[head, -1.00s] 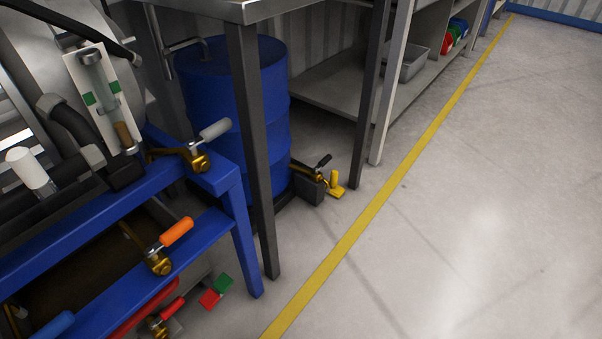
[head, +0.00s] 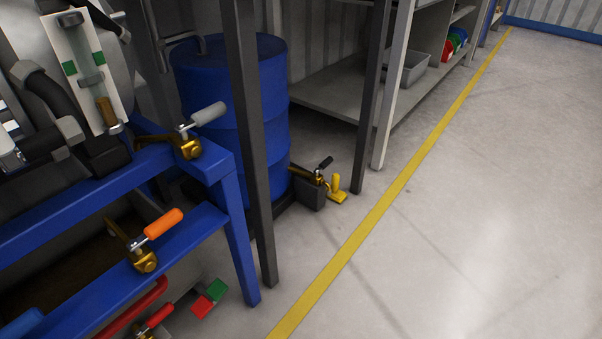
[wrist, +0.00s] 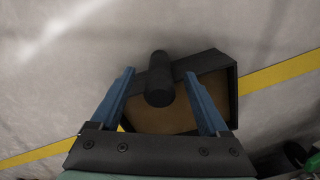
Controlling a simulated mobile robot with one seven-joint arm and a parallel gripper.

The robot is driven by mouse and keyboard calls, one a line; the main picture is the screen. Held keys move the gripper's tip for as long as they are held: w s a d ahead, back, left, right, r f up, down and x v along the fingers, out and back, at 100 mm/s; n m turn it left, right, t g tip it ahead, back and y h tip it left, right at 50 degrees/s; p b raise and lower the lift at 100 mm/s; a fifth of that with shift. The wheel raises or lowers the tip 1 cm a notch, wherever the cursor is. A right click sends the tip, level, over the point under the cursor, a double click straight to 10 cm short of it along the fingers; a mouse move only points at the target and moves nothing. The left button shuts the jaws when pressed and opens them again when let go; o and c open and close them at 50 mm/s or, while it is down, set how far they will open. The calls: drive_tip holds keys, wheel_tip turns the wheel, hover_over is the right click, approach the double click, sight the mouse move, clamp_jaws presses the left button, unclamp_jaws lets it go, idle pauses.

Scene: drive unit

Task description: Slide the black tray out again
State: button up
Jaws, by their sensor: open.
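A black tray (wrist: 216,64) with a brown inside shows in the middle of the wrist view. A thick black knob-like handle (wrist: 159,92) stands up at its far side, toward the camera. My gripper (wrist: 159,74) is open, with one blue finger on each side of the handle. Gaps show between the handle and both fingers, so it is not gripped. Part of the tray is hidden behind the fingers and gripper body. My gripper does not show in the head view, and I cannot make out the tray there for sure.
A blue frame (head: 240,240) carries an orange-handled lever (head: 163,223) and a white-handled lever (head: 208,114). Grey floor (head: 480,220) is open right of the yellow line (head: 372,225).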

drive_tip(key=shift+d+f, duration=0.2)
drive_tip(key=shift+f, duration=0.2)
drive_tip(key=c, duration=1.1)
drive_tip(key=shift+s+a+p, duration=0.15)
drive_tip(key=shift+s+p, duration=0.25)
drive_tip(key=shift+s, duration=0.3)
drive_tip(key=shift+s+a+p, duration=0.1)
drive_tip(key=shift+s+p, duration=0.25)
drive_tip(key=shift+s, duration=0.35)
drive_tip(key=shift+s+a+p, duration=0.3)
drive_tip(key=shift+s, duration=0.4)
drive_tip(key=shift+s+a+p, duration=0.25)
drive_tip(key=shift+s+a, duration=0.05)
drive_tip(key=shift+s, duration=0.4)
drive_tip(key=shift+c, duration=0.6)
drive_tip(key=shift+s, duration=0.15)
drive_tip(key=shift+s+a+p, duration=0.4)
drive_tip(key=shift+s+a, duration=0.05)
drive_tip(key=shift+s, duration=0.3)
clamp_jaws()
drive_tip(key=o, duration=0.7)
unclamp_jaws()
drive_tip(key=o, duration=0.5)
drive_tip(key=shift+w, duration=0.25)
drive_tip(key=shift+r, duration=0.1)
